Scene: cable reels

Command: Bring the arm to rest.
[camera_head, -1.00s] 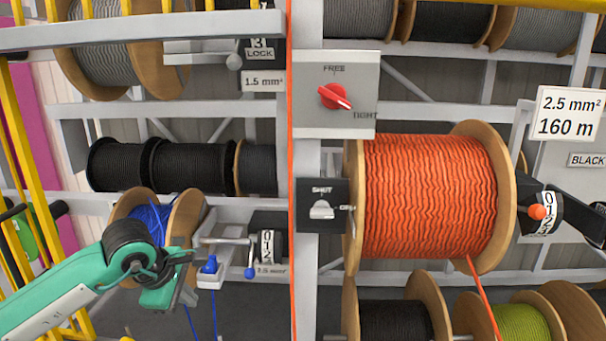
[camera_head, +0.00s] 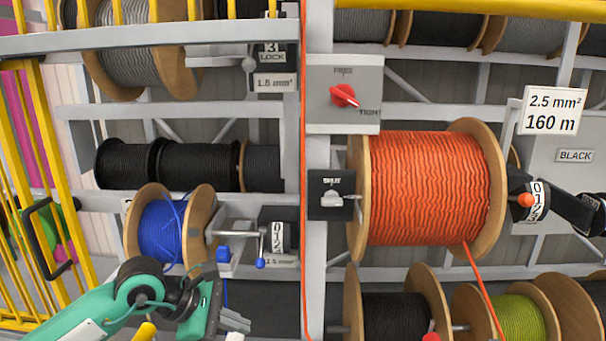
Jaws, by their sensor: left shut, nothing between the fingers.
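My left gripper (camera_head: 236,322) is at the lower left of the head view, on its green arm. Its grey fingers are shut and empty. It is below the blue cable reel (camera_head: 163,230) and its crank with the blue knob (camera_head: 261,263), apart from both. My right gripper is not in view.
A large orange cable reel (camera_head: 425,190) sits right of the grey upright (camera_head: 318,250). A red FREE/TIGHT knob (camera_head: 344,96) and a SHUT switch (camera_head: 332,198) are mounted by the upright. Yellow rails (camera_head: 40,130) stand at left. Black and green (camera_head: 515,318) reels lie low at right.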

